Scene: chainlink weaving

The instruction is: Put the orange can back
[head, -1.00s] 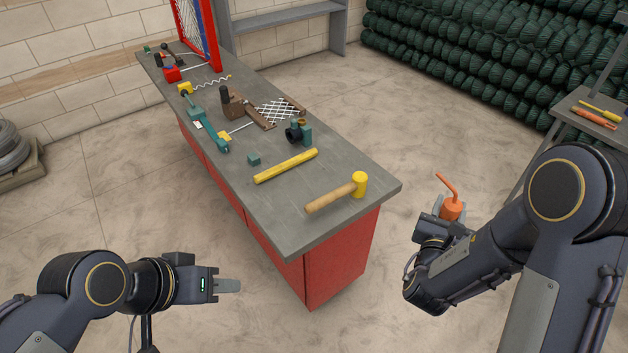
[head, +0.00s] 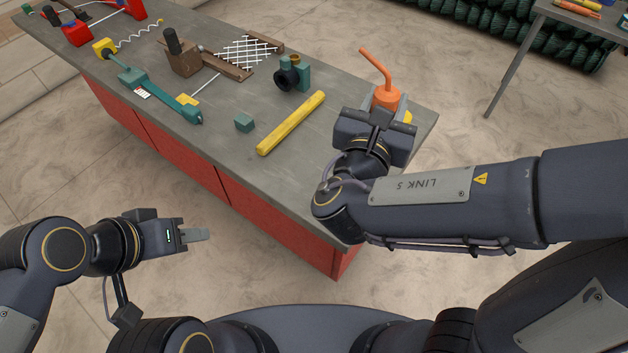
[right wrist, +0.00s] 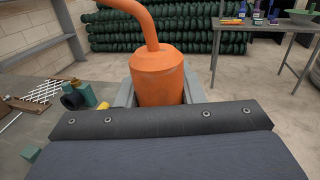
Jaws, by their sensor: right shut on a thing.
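The orange can (head: 385,97), with a bent orange spout, is upright at the right part of the workbench top (head: 225,165) in the head view. My right gripper (head: 388,100) is shut on it, one finger on each side. In the right wrist view the can (right wrist: 157,75) fills the middle between the fingers. I cannot tell whether the can's base touches the bench. My left gripper (head: 196,235) is empty, in the air left of the bench front; its finger gap is not clear.
A yellow bar (head: 290,123), a small teal block (head: 244,122) and a teal clamp-like tool (head: 292,74) lie left of the can. A mallet's yellow head (head: 407,117) shows partly behind my right gripper. A side table (head: 580,17) stands at the upper right.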

